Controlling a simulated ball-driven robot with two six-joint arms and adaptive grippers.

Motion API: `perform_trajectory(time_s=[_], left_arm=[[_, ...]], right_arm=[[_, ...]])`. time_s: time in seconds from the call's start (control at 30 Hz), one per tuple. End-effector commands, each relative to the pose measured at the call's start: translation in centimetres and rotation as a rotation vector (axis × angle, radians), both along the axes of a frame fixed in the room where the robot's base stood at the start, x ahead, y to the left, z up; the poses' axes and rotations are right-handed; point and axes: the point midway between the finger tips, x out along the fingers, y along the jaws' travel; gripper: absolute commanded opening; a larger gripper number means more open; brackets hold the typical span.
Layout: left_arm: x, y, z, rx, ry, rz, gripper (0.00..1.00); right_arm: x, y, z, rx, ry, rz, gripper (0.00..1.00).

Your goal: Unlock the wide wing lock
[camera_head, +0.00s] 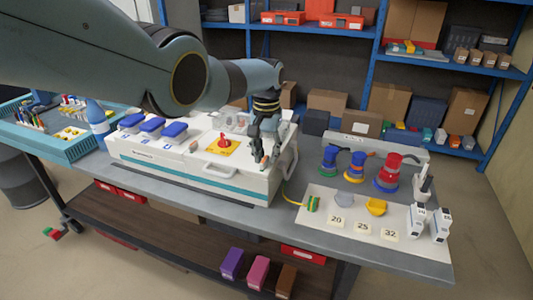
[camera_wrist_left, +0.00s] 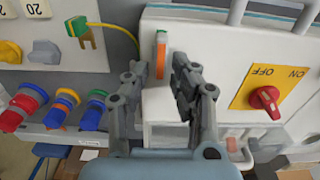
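A white socket box (camera_head: 190,173) stands on the bench. In the left wrist view, a narrow orange and grey-green piece (camera_wrist_left: 161,55) stands up from its pale casing (camera_wrist_left: 205,35); I cannot tell for sure whether this is the wide wing lock. My left gripper (camera_head: 264,158) is over the right end of the box. In the left wrist view, its two fingers (camera_wrist_left: 160,68) are apart, one on each side of the orange piece, with visible gaps. It holds nothing. My right gripper is in neither view.
A red rotary switch (camera_head: 225,142) sits on a yellow ON/OFF plate. Blue-lidded sockets (camera_head: 147,125) are to the left. A white board (camera_head: 345,225) at right carries a grey knob, a yellow knob (camera_head: 376,206) and number tags. Coloured plugs (camera_head: 388,172) stand behind it.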

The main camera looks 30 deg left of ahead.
Motion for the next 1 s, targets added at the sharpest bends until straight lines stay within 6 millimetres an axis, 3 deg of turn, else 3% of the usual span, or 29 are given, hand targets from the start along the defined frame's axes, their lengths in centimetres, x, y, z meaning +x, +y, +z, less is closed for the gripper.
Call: perform_trajectory(time_s=[0.47, 0.63, 0.8, 1.0], left_arm=[[0.1, 0.0, 0.8, 0.001, -0.002, -0.001, 0.35], [0.0, 0.0, 3.0, 0.001, -0.003, -0.003, 0.35], [0.1, 0.0, 7.2, 0.0, -0.004, -0.001, 0.35], [0.0, 0.0, 10.7, 0.0, -0.001, -0.001, 0.35]], right_arm=[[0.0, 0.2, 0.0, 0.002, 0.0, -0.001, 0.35], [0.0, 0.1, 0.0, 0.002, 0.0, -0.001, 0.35], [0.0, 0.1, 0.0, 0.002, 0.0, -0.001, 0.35], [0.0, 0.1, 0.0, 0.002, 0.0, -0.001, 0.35]])
